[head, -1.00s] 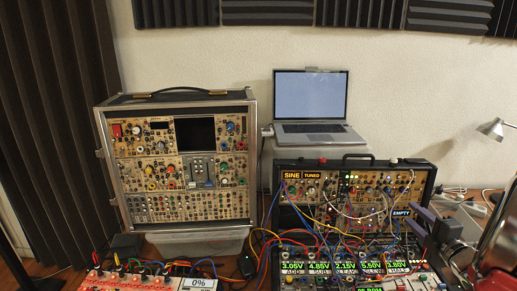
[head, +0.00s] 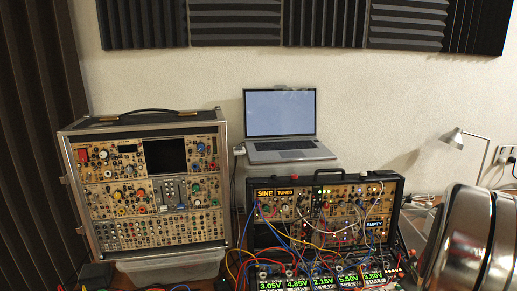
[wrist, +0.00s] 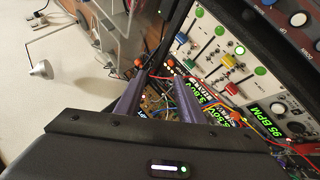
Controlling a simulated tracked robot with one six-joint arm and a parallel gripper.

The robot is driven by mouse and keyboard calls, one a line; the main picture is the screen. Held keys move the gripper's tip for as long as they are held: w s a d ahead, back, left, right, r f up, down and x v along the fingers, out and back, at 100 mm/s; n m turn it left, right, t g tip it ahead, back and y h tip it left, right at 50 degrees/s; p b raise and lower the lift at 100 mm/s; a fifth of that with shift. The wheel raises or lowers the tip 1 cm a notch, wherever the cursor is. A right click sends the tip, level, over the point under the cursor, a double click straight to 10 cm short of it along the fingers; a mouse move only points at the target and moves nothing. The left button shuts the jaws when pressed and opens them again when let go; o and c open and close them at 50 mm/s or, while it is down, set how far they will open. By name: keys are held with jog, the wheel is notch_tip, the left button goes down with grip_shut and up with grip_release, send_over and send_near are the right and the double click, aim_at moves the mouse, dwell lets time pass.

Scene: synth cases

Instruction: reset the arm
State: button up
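My gripper (wrist: 160,98) shows in the wrist view as two purple fingers, set apart with a gap between them. Nothing is visibly held in the gap; cables and circuit panels show behind it. In the head view the gripper's fingers do not show. A large metallic round part of my arm (head: 478,240) fills the right edge there, in front of the synth cases' right side.
A tall synth case (head: 150,190) stands at left. A lower case (head: 330,176) with many patch cables stands at centre right, an open laptop (head: 282,113) behind it. A desk lamp (head: 452,138) is at right.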

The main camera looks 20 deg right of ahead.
jog(key=s+a+r+y, duration=0.1)
jog(key=a+r, duration=0.3)
jog(key=a, duration=1.2)
jog(key=s+a+r+y, duration=0.1)
jog(key=a+r+y, duration=0.3)
jog(key=a, duration=1.3)
jog(key=s+a+r+m+y, duration=0.1)
jog(key=a+r, duration=0.3)
jog(key=a, duration=1.3)
jog(key=shift+s+a+r+y, duration=0.15)
jog(key=shift+s+r+y, duration=0.1)
jog(key=shift+s+y, duration=0.45)
jog(key=shift+w, duration=0.1)
jog(key=shift+c, duration=0.5)
jog(key=shift+a, duration=0.1)
